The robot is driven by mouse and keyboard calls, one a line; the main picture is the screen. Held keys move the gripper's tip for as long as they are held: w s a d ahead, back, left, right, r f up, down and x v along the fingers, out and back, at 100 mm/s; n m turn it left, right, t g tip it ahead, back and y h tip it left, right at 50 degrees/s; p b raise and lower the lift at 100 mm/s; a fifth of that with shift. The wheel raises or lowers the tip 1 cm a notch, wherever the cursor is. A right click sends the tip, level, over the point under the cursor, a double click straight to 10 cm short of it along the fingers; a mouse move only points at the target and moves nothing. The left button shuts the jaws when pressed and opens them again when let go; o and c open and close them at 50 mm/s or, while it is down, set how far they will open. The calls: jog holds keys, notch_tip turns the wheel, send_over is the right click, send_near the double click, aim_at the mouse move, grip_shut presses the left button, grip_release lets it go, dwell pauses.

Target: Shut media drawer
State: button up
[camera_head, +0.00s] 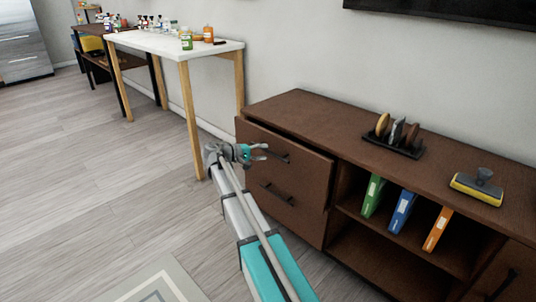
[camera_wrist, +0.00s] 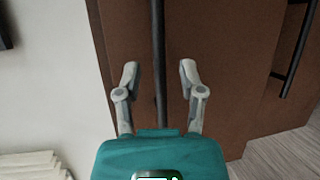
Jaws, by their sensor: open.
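The media drawer (camera_head: 305,165) is the upper of two drawers at the left end of the brown media cabinet (camera_head: 330,118). Its front stands out from the cabinet, with a dark gap along its top, so it is partly open. Its black bar handle (camera_head: 279,157) is on the front. My gripper (camera_head: 262,151) is open and empty in front of the drawer, close to the handle. In the wrist view, the handle (camera_wrist: 158,40) passes between the two spread fingers of my gripper (camera_wrist: 159,75). I cannot tell whether they touch it.
The lower drawer (camera_head: 260,190) looks closed; its handle shows in the wrist view (camera_wrist: 293,60). Open shelves to the right hold green, blue and orange binders (camera_head: 402,211). A white table (camera_head: 170,43) stands left; the floor between is clear.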

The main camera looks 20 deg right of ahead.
jog(key=shift+d+f, duration=0.2)
jog(key=shift+d, duration=1)
grip_shut()
